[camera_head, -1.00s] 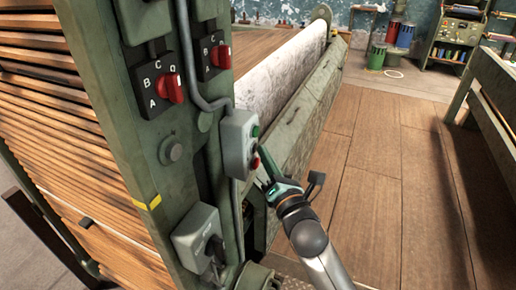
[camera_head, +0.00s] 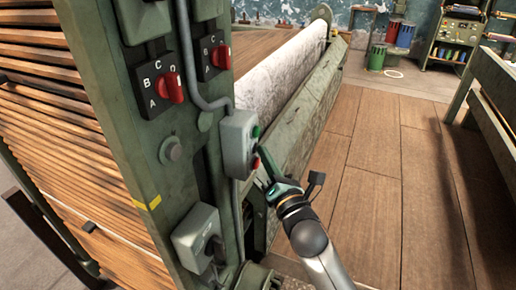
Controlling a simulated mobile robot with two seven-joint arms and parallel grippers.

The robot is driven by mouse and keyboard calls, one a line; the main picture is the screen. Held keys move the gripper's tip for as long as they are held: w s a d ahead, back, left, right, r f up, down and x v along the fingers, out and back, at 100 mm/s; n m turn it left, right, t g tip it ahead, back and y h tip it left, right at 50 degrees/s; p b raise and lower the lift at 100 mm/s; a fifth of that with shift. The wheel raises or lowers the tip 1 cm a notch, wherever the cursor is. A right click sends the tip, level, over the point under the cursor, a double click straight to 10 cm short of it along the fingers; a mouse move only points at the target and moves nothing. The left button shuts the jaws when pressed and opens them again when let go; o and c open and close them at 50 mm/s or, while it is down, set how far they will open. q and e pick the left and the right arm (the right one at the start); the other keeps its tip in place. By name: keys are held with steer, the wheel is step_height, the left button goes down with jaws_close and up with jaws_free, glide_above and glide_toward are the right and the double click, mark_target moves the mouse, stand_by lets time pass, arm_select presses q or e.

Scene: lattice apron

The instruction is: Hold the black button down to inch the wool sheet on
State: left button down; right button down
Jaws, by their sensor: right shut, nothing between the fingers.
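A grey button box (camera_head: 237,146) is fixed to the green machine post. Its right-hand face has a green button (camera_head: 256,131) above and a red button (camera_head: 256,163) below. My right gripper (camera_head: 262,149) is shut and empty, its fingertips at that face between the green and red buttons. I cannot make out the black button; the fingertips cover the spot between the two. I cannot tell whether they touch the box. The pale wool sheet (camera_head: 285,77) lies over the long roller behind the post. My left gripper is out of view.
Two black selector plates with red knobs (camera_head: 172,88) (camera_head: 221,56) sit higher on the post (camera_head: 150,180). A grey switch box (camera_head: 195,236) is below. Wooden slats (camera_head: 60,130) fill the left. Plank floor (camera_head: 390,170) lies open to the right, up to a green bench (camera_head: 492,80).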

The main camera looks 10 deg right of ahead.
steer(key=shift+s+d, duration=0.1)
steer(key=shift+s+d+p, duration=0.45)
steer(key=shift+d+p, duration=0.05)
steer(key=shift+d, duration=0.15)
steer(key=s+d, duration=0.1)
steer(key=d+p, duration=0.1)
steer(key=s+d, duration=0.1)
steer(key=d, duration=0.1)
steer(key=shift+s+d+p, duration=0.1)
steer(key=shift+s+p, duration=0.25)
